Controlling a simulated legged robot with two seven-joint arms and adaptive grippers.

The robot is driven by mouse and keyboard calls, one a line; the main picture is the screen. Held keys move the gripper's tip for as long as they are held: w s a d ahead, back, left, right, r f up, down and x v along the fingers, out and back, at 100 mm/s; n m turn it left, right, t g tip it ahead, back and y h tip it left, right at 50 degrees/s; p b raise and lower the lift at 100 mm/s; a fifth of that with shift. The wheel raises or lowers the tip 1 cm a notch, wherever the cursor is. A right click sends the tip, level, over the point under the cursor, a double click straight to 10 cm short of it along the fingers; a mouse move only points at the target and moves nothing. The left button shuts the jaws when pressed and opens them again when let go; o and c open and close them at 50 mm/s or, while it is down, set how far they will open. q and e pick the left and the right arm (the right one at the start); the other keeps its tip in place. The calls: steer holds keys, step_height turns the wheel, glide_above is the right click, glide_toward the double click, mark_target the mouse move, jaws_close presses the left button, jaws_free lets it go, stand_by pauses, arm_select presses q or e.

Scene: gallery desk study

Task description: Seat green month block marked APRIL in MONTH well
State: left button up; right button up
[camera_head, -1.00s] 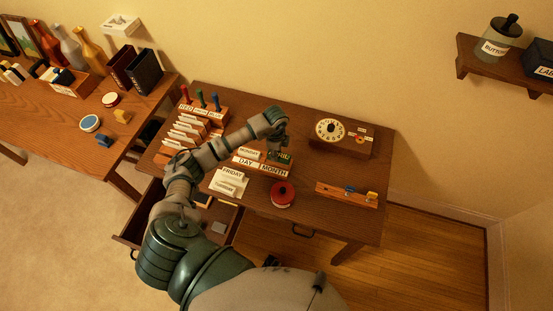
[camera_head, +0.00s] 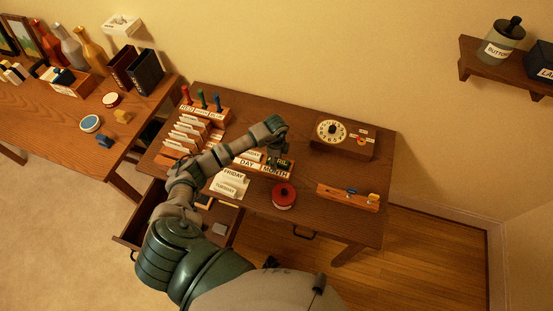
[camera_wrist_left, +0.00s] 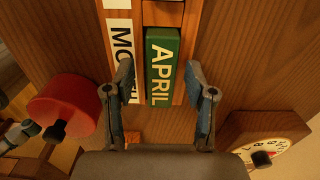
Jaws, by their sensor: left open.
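The green block marked APRIL (camera_wrist_left: 162,65) lies between the wooden rails of the calendar holder, beside the MONTH label (camera_wrist_left: 121,50). It appears to be in the MONTH well; its exact depth is hard to judge. In the head view the block (camera_head: 283,162) shows partly, behind my gripper, above the MONTH label (camera_head: 275,170). My left gripper (camera_wrist_left: 160,85) is open, with one finger on each side of the block's near end and visible gaps to the block. In the head view the gripper (camera_head: 275,151) is over the holder, partly hidden by its own wrist. My right gripper is out of view.
A red round object with a dark knob (camera_head: 283,196) stands close in front of the holder. A dial box (camera_head: 342,138) stands to the right behind, and a wooden rack with knobs (camera_head: 348,197) is at the right. An open drawer (camera_head: 142,222) juts out front left.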

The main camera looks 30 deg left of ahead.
arm_select(q)
step_height(320, 180, up, 12)
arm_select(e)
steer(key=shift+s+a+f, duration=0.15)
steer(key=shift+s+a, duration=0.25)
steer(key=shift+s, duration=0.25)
arm_select(q)
steer(key=shift+a+f, duration=0.15)
steer(key=shift+a, duration=0.05)
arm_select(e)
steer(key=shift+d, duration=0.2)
